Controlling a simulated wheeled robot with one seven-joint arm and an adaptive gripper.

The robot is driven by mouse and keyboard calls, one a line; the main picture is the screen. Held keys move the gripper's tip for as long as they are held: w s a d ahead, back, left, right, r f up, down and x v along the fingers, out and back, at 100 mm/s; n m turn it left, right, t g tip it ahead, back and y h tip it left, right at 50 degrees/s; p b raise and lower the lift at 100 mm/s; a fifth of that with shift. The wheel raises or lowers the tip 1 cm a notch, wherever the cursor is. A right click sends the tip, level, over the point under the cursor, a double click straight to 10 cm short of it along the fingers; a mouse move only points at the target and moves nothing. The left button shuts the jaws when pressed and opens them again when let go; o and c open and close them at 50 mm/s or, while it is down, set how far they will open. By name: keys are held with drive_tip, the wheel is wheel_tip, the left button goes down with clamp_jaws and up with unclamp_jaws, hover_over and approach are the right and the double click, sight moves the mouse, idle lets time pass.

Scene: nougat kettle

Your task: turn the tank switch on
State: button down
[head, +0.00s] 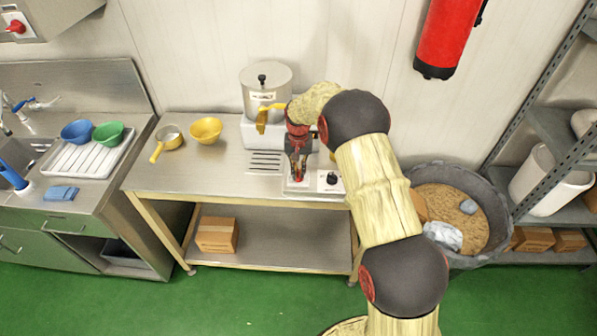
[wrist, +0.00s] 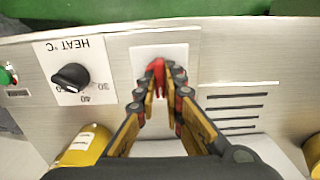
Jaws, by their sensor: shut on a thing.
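The tank (head: 265,90) is a steel pot with a lid, standing on a white base at the back of the steel table. A control panel lies in front of it. On a white plate (wrist: 141,58) of the panel is a red switch (wrist: 158,66). My gripper (head: 297,172) reaches down to the panel, and its fingertips close around the red switch in the wrist view (wrist: 160,82). The fingers hide the sides of the switch, so its position is unclear. A black heat knob (wrist: 70,77) sits beside it and also shows in the head view (head: 332,179).
A yellow tap handle (head: 266,113) is on the tank front. A green button (wrist: 6,75) is past the knob. A grey tub (head: 484,180) stands at right.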

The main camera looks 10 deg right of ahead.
sight(298, 173)
drive_tip(key=c, duration=1.9)
unclamp_jaws()
wheel_tip(298, 173, up, 12)
